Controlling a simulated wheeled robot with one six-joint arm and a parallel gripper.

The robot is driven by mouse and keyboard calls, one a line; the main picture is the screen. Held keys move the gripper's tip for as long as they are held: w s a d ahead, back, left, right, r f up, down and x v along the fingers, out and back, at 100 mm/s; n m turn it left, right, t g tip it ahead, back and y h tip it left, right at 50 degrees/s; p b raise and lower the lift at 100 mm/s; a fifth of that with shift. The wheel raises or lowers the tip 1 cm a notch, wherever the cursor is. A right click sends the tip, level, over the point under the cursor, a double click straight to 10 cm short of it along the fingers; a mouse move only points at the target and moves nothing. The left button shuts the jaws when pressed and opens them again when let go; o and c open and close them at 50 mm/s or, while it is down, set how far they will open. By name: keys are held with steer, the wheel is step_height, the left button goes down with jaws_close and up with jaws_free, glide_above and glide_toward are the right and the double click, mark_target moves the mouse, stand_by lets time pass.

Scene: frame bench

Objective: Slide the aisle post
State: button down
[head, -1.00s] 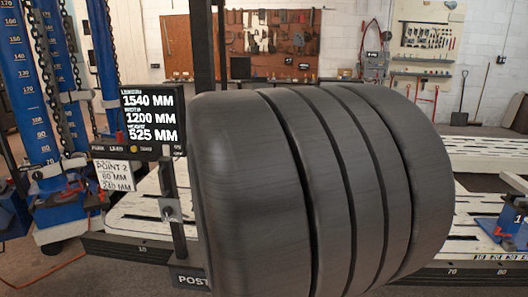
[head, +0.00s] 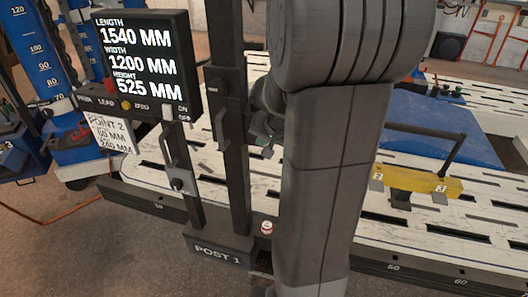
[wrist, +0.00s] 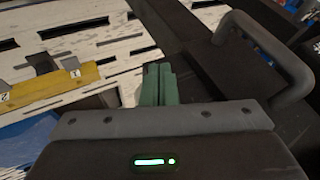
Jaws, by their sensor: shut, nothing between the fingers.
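The post labelled POST 1 (head: 222,253) stands at the near edge of the slotted white bench, with a dark upright (head: 233,165) rising from its base. A loop handle (head: 220,130) is on the upright. In the wrist view a dark rounded handle (wrist: 291,72) shows at the right, beside my fingers and apart from them. My gripper (head: 266,150) is just right of the upright in the head view, partly hidden by my arm. Its green fingers (wrist: 158,84) are together and empty in the wrist view. The aisle side is not labelled.
A display (head: 148,65) reads length 1540, width 1200, height 525 MM. A tag (head: 110,133) reads POINT 2. A yellow block (head: 418,182) with a black bar lies on the bench near a blue plate (head: 450,135). Blue scaled columns (head: 35,45) stand at left.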

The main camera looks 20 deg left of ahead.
mark_target(245, 141)
steer(key=shift+w+a+r+p, duration=0.15)
steer(key=shift+a+p, duration=0.1)
steer(key=shift+a, duration=0.7)
steer(key=shift+w+a+r+p, duration=0.1)
steer(key=shift+a+p, duration=0.15)
steer(key=shift+a, duration=0.7)
